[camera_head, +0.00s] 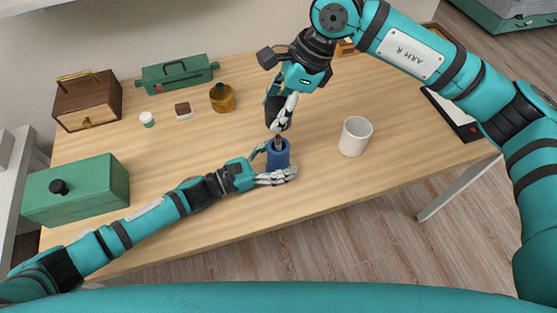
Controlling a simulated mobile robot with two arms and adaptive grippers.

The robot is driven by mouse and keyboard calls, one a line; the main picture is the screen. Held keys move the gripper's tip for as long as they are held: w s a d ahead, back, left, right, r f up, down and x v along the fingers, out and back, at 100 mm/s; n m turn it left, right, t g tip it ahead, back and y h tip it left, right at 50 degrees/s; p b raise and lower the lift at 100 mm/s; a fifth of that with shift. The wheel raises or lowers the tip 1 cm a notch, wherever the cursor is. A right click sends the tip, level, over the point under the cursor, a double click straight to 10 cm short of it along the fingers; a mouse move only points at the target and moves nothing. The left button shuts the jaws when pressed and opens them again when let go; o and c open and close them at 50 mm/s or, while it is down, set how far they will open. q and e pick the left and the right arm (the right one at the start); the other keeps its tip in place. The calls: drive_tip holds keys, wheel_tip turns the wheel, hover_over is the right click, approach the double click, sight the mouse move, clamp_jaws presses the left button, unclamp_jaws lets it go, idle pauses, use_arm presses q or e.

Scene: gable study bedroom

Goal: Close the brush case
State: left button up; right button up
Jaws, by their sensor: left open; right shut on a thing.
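The brush case is a blue cylinder (279,158) standing upright near the front middle of the desk, with a dark tip showing at its top opening. My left gripper (277,162) is open, with its fingers on either side of the blue cylinder; I cannot tell whether they touch it. My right gripper (279,110) is shut on a dark cylindrical piece (273,113), which looks like the case's cap. It holds this piece just above and behind the blue cylinder, apart from it. The fingers hide part of the dark piece.
A white mug (355,136) stands close on the right. Behind are an amber jar (222,97), a small brown-topped container (183,111), a small white jar (147,119), a green toolbox (177,74) and a wooden box (88,101). A green box (76,189) stands at left.

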use_arm(q)
clamp_jaws()
idle(0.4)
idle(0.4)
